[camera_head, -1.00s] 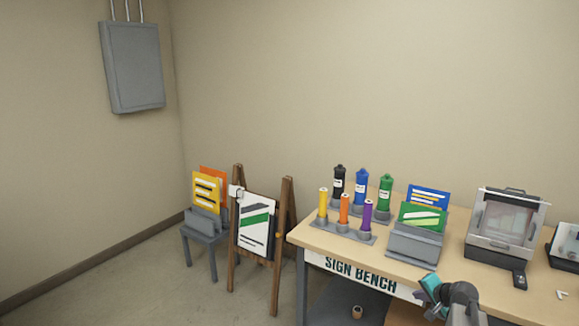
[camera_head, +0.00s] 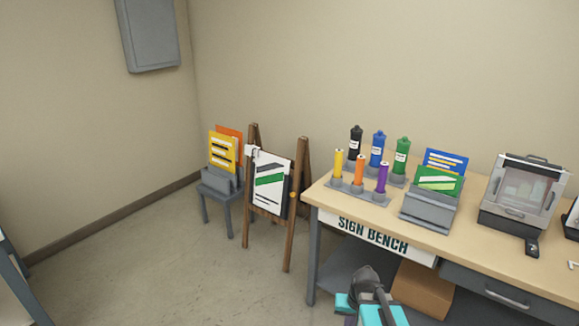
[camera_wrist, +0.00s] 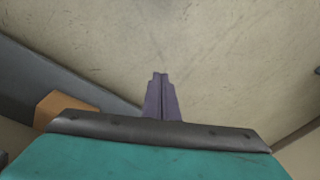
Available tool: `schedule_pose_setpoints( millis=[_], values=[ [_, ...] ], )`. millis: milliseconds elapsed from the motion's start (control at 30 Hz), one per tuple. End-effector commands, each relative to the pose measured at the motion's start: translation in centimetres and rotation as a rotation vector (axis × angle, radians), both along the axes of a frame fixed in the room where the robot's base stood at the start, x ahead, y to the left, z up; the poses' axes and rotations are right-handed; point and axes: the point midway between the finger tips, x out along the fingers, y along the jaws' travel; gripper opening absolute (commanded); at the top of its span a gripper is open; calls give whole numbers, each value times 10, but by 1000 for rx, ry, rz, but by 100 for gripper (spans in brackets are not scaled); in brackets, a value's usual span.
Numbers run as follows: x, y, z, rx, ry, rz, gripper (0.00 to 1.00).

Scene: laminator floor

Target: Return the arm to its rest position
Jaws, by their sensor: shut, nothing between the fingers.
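My arm shows at the bottom of the head view, folded low in front of the sign bench (camera_head: 462,240). In the wrist view my gripper (camera_wrist: 161,76) has its two purple fingers together with nothing between them. It points over bare floor. In the head view the fingers are mostly cut off by the bottom edge.
A cardboard box (camera_head: 422,288) sits under the bench. The bench holds bottles, a grey sign rack (camera_head: 428,212) and a laminator (camera_head: 518,200). An easel (camera_head: 288,240) and a small stool (camera_head: 217,200) with signs stand to the left. The floor (camera_head: 150,270) at left is clear.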

Motion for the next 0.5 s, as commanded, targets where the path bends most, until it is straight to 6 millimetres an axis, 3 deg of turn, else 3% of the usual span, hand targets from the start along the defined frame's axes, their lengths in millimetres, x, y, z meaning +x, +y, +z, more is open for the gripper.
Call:
schedule_pose_setpoints(
  millis=[267,500],
  values=[
    [-35,24,-12,-72,83,136,0],
    [-60,23,-45,-67,142,135,0]
  ],
)
